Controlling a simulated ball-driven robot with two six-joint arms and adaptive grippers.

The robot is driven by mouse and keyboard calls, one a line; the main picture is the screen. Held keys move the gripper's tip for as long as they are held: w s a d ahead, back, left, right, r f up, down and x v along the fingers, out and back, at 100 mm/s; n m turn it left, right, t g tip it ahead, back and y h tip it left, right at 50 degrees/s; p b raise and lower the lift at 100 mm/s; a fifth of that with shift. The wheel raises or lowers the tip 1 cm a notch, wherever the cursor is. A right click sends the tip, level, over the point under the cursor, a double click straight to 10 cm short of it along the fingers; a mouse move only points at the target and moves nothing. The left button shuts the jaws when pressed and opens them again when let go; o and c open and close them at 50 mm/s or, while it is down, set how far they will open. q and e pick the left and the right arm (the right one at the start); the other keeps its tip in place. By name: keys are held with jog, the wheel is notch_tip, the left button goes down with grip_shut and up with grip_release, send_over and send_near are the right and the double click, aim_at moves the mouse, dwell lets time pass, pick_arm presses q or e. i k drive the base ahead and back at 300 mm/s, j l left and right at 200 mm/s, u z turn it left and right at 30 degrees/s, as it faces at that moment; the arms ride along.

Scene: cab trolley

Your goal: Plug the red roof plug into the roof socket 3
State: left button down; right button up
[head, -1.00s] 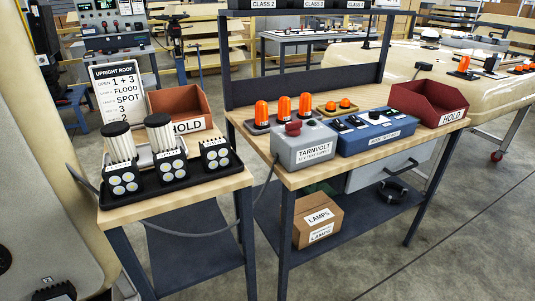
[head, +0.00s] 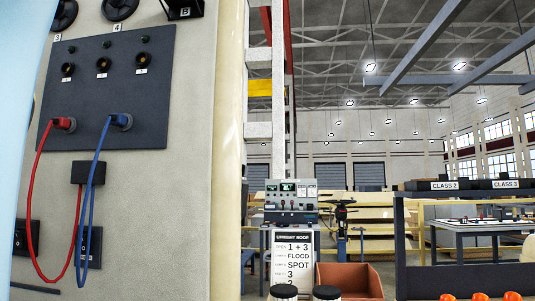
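A dark blue-grey panel (head: 150,110) is on the beige cab wall at the left of the head view. Three round sockets are in its upper row: left (head: 68,69), middle (head: 103,64) and right (head: 142,58). All look empty; their small number labels are too small to read surely. The red plug (head: 64,124) sits at the panel's lower left, its red cable hanging in a loop. The blue plug (head: 122,121) sits at the lower right, its blue cable also looping down. Neither of my grippers is in view.
A dark box (head: 88,173) is on the wall below the panel, with the cables passing by it. Black round parts (head: 119,8) are above it. A sign reading "UPRIGHT ROOF" (head: 292,258) and a red-brown bin (head: 345,282) stand right of the cab.

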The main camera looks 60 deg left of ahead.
aim_at(59, 123)
jog(key=u, duration=2.95)
